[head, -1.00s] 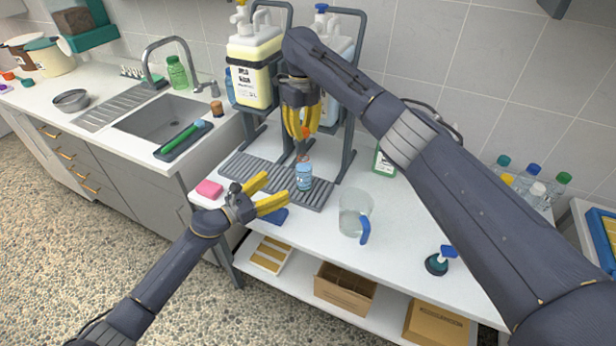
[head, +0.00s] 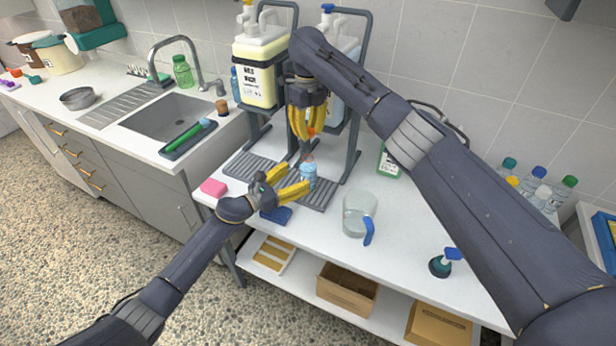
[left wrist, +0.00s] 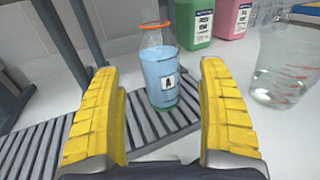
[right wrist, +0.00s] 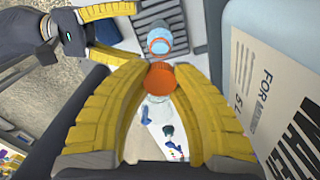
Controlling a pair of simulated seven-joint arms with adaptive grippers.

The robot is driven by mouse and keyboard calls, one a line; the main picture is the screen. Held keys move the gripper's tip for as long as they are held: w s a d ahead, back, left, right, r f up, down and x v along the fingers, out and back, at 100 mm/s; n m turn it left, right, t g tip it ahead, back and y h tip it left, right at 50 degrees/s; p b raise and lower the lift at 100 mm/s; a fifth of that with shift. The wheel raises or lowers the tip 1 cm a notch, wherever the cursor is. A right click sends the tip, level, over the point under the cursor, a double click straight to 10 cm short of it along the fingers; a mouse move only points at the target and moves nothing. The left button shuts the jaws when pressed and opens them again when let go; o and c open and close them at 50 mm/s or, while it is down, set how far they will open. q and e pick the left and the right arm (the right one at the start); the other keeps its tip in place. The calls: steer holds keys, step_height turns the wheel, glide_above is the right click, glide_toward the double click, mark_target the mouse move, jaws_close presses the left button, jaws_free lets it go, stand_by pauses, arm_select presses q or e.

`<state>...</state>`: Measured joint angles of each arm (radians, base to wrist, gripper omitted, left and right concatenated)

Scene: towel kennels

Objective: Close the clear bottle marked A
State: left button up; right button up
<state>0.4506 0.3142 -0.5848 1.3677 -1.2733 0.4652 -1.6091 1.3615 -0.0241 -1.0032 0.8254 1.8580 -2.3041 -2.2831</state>
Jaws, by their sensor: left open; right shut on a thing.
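The clear bottle marked A (left wrist: 163,75) stands upright on the grey slatted tray (left wrist: 32,145). It holds blue liquid and has an orange ring at its neck; it also shows in the head view (head: 309,173) and the right wrist view (right wrist: 160,32). My left gripper (head: 297,178) is open, its yellow fingers on either side of the view of the bottle, with visible gaps. My right gripper (head: 308,134) is above the bottle, pointing down, shut on an orange cap (right wrist: 160,77). The cap is apart from the bottle's neck.
Large canisters (head: 259,70) on a dark stand rise behind the tray. A clear jug with a blue handle (head: 358,213) stands to the right. A pink sponge (head: 213,187) and a blue item (head: 277,214) lie near the front edge. Free counter lies right of the jug.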

mark_target(309, 170)
arm_select(q)
steer(key=shift+x, duration=2.9)
steer(key=shift+c, duration=0.5)
jaws_close()
arm_select(e)
steer(key=shift+f, duration=2.5)
steer(key=shift+f, duration=0.15)
steer(key=shift+f, duration=0.75)
steer(key=shift+s+f, duration=0.1)
steer(key=shift+f, duration=0.5)
